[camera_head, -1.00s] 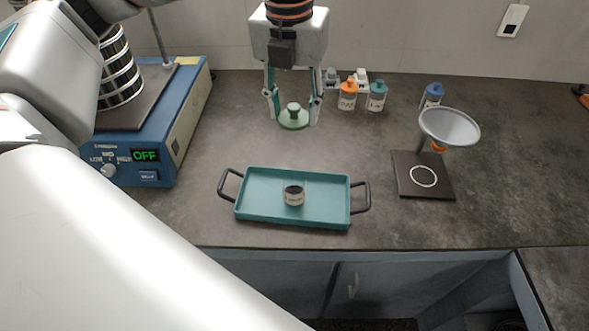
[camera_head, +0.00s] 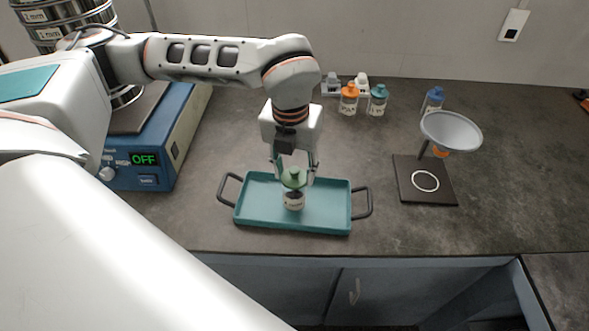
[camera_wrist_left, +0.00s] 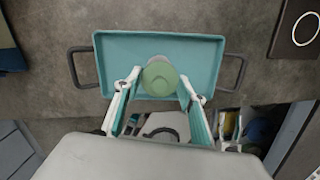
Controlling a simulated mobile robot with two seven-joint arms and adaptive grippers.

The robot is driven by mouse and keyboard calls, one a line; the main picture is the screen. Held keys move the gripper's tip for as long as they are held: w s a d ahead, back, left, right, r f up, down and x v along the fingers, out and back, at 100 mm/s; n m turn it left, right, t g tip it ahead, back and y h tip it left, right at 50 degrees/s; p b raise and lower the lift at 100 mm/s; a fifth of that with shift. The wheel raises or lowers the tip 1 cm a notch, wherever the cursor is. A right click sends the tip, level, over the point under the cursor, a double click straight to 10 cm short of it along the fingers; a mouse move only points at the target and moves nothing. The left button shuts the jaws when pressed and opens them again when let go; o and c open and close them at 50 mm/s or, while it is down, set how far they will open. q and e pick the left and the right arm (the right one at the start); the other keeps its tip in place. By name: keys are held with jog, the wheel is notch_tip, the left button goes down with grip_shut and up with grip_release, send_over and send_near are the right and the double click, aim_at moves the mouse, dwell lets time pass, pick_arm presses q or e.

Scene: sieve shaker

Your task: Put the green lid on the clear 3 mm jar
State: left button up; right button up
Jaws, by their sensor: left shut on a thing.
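The green lid (camera_head: 293,178) is between the fingers of my left gripper (camera_head: 294,172), which is shut on its knob. The lid also shows in the left wrist view (camera_wrist_left: 160,77), centred between the fingertips (camera_wrist_left: 160,82). The clear jar (camera_head: 293,201) stands upright in the teal tray (camera_head: 328,224), directly under the lid. The lid appears at or just above the jar's mouth; I cannot tell whether they touch. My right gripper is not in view.
A blue sieve shaker (camera_head: 185,125) reading OFF stands at the left. Orange (camera_head: 348,99), teal (camera_head: 377,100) and blue (camera_head: 432,99) capped bottles stand at the back. A funnel (camera_head: 450,131) stands over a dark plate (camera_head: 408,181) at the right. The counter between is clear.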

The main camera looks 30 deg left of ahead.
aim_at(293, 182)
pick_arm(q)
jog(key=shift+f+b, duration=0.4)
jog(key=shift+f, duration=0.25)
jog(key=o, duration=0.9)
jog(key=shift+r, duration=0.2)
jog(key=shift+r+p, duration=0.35)
notch_tip(293, 182, up, 12)
jog(key=s, duration=0.1)
jog(key=shift+s+d+p, duration=0.2)
jog(key=shift+d+p, duration=0.05)
jog(key=shift+p, duration=0.1)
jog(key=shift+r, duration=0.1)
